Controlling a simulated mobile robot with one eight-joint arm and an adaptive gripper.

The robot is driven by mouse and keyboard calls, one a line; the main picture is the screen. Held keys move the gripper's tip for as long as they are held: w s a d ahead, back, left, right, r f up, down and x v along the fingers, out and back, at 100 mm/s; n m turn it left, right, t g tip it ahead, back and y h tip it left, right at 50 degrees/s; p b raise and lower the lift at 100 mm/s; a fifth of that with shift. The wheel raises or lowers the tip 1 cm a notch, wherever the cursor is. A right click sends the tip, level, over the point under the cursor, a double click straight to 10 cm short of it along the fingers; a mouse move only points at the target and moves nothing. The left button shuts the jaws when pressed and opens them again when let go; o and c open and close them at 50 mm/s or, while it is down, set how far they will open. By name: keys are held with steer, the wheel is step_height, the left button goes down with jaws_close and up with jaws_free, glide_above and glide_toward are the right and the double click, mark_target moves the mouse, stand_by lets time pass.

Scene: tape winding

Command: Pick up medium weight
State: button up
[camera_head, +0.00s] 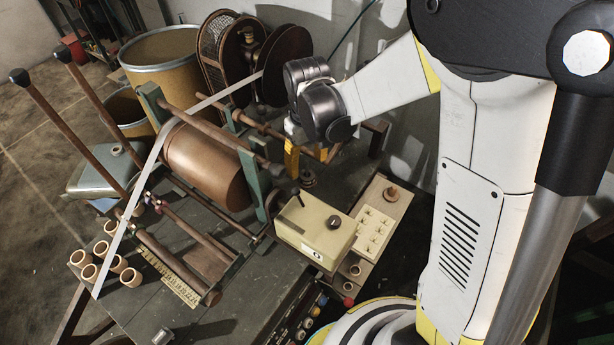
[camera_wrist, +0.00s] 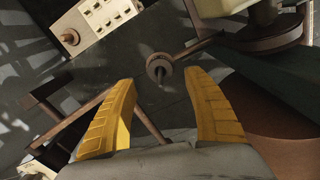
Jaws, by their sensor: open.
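My gripper (camera_head: 307,155) is open and empty, with yellow fingers pointing down above the table. A small dark round weight with a knob (camera_head: 307,179) stands on the table just below the fingers. In the wrist view my gripper (camera_wrist: 160,78) has its fingers spread wide, and a round weight with a central peg (camera_wrist: 158,66) shows between and slightly beyond the fingertips, apart from them. Another brown knobbed weight (camera_head: 391,193) sits at the far end of the wooden board; it also shows in the wrist view (camera_wrist: 70,37). I cannot tell which is medium by size.
The green-framed winder with a copper drum (camera_head: 205,165) is close on the left. Dark reels (camera_head: 285,62) stand behind. Several small wooden cups (camera_head: 131,277) are at the front left.

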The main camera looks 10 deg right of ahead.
mark_target(306, 174)
step_height(306, 174, down, 5)
steer(key=shift+s+r+b, duration=0.1)
steer(key=shift+r+b, duration=0.05)
steer(key=shift+b, duration=0.45)
jaws_close()
steer(key=shift+r, duration=0.15)
step_height(306, 174, up, 10)
steer(key=p, duration=0.2)
steer(key=shift+p, duration=0.35)
